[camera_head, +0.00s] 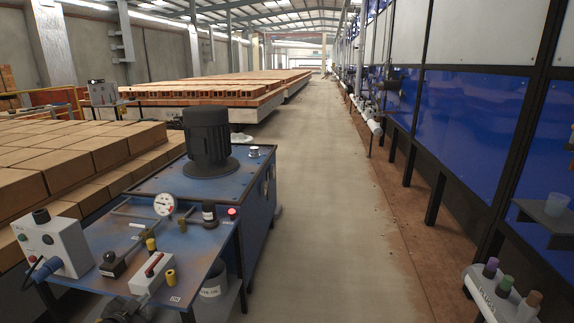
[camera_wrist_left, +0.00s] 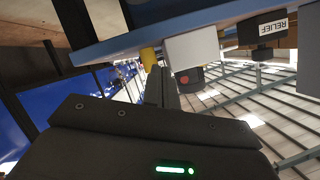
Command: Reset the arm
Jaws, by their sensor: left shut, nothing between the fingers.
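My left gripper (camera_head: 124,307) shows as a dark shape at the bottom edge of the head view, by the near edge of the blue bench (camera_head: 205,265). In the left wrist view its two dark fingers (camera_wrist_left: 161,82) are together with nothing between them. That view is turned over, so the bench hangs at the top. The fingers appear close to a yellow knob (camera_wrist_left: 149,58) and a white switch box (camera_wrist_left: 190,48), but I cannot tell that they touch. My right gripper is in neither view.
The bench bears a white box with a red lever (camera_head: 153,272), a gauge (camera_head: 164,204), a grey control box (camera_head: 53,245) and a motor (camera_head: 208,142). Stacked bricks (camera_head: 75,160) stand left. A shelf (camera_head: 550,217) and pipe stand right. The aisle (camera_head: 320,200) is clear.

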